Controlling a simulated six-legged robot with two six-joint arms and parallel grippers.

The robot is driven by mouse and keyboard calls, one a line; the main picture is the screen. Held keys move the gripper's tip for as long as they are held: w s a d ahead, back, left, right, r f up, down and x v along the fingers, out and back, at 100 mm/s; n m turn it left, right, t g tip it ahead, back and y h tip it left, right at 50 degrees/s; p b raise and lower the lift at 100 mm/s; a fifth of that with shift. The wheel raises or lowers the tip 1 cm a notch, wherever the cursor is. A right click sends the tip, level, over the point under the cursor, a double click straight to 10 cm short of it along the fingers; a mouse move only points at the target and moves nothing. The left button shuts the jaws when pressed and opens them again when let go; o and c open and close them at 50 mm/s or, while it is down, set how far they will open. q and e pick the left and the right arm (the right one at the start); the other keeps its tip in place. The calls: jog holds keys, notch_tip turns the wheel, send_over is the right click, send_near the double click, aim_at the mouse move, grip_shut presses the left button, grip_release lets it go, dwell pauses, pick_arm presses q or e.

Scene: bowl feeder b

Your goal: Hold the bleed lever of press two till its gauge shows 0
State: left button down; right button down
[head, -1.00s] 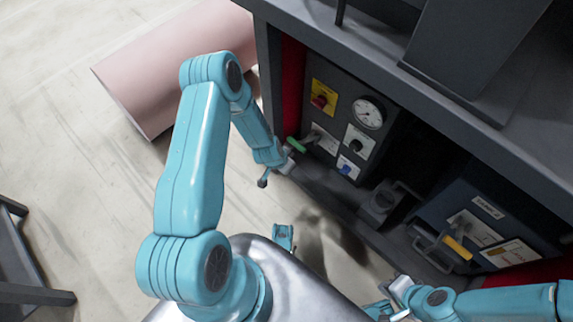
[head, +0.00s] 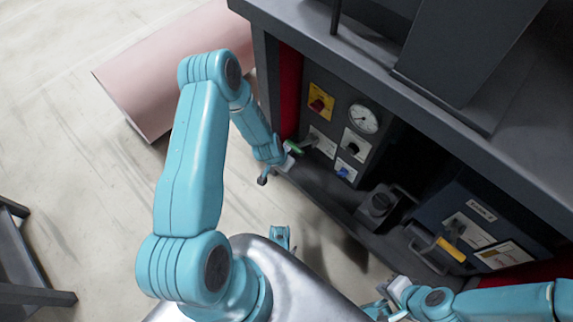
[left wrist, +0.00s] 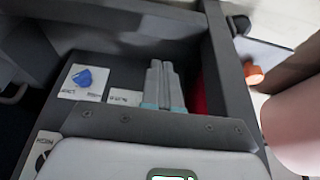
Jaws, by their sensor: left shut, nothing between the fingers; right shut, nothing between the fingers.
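The pressure gauge (head: 364,119) is a white round dial on the dark panel in the head view; its reading is too small to tell. A green-handled lever (head: 294,148) sticks out at the panel's lower left; no readable label shows which press it belongs to. My left gripper (head: 283,162) is right by this lever; I cannot tell whether they touch. In the left wrist view, its fingers (left wrist: 162,85) are together with nothing between them. The lever is not clearly visible there. My right gripper (head: 396,293) is shut and empty at the lower right, near the machine's front edge.
The panel has a yellow plate with a red knob (head: 320,102), a black knob (head: 352,149) and a blue knob (head: 345,172). A pink cylinder (head: 165,75) lies on the floor. The tabletop overhangs the panel.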

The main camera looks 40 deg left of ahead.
pick_arm(q)
jog(key=w+p+v, duration=0.1)
jog(key=p+v, duration=0.3)
jog(key=v, duration=0.7)
jog(key=shift+r, duration=0.25)
jog(key=shift+d, duration=0.15)
dwell(0.3)
